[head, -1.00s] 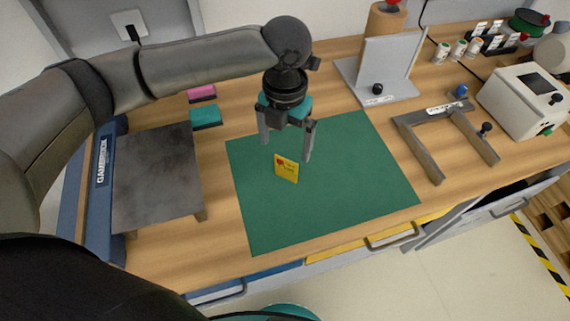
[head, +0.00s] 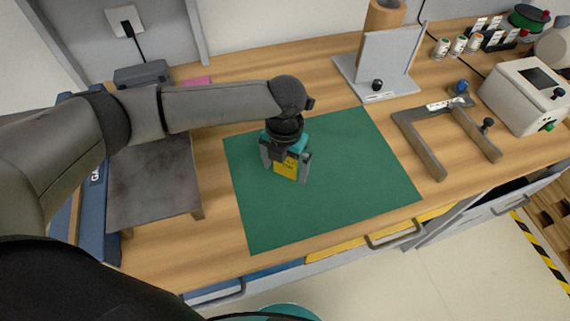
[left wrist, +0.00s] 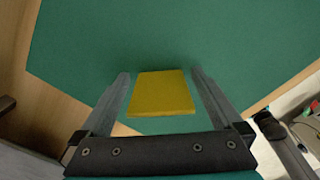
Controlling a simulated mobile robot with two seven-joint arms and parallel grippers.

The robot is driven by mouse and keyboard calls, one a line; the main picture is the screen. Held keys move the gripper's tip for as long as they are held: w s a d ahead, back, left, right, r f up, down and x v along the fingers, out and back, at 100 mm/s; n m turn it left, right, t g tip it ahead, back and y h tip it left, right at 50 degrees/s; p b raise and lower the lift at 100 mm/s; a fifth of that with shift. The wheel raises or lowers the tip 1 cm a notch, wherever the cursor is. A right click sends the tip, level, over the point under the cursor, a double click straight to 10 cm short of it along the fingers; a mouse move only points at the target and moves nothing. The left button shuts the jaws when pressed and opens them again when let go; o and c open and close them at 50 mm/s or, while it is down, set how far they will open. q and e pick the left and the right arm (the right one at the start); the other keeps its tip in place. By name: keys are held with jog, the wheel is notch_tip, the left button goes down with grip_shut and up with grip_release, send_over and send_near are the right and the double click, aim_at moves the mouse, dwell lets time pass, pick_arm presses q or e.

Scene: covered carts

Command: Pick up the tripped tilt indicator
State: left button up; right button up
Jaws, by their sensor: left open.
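The tilt indicator (head: 286,166) is a small yellow upright block on the green mat (head: 350,175). In the head view a dark mark shows near its top, partly hidden by my gripper. My left gripper (head: 286,172) is lowered over it, with one finger on each side. In the left wrist view the yellow indicator (left wrist: 161,93) lies between the two open fingers (left wrist: 162,95), with a gap showing on both sides. My right gripper is not in view.
A dark raised plate (head: 155,180) stands left of the mat. A grey U-shaped frame (head: 425,148) lies to the right, and a grey upright stand (head: 388,62) is behind. A white instrument box (head: 525,100) is at the far right. The front of the mat is clear.

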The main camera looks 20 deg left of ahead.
pick_arm(q)
jog(key=c, duration=1.5)
jog(key=shift+o, duration=0.2)
notch_tip(320, 180, up, 20)
jog(key=p, duration=0.3)
jog(key=s+a+f+m+b, duration=0.1)
jog(key=f+m+b, duration=0.1)
jog(key=m, duration=0.9)
jog(key=s+a+f+m+b, duration=0.1)
jog(key=s+m+b, duration=0.1)
jog(key=m, duration=0.9)
jog(key=s+a+f+m+b, duration=0.2)
jog(key=m+b, duration=0.2)
jog(key=m, duration=0.7)
jog(key=shift+s+f+m, duration=0.25)
jog(key=shift+f+m, duration=0.05)
jog(key=shift+m, duration=0.1)
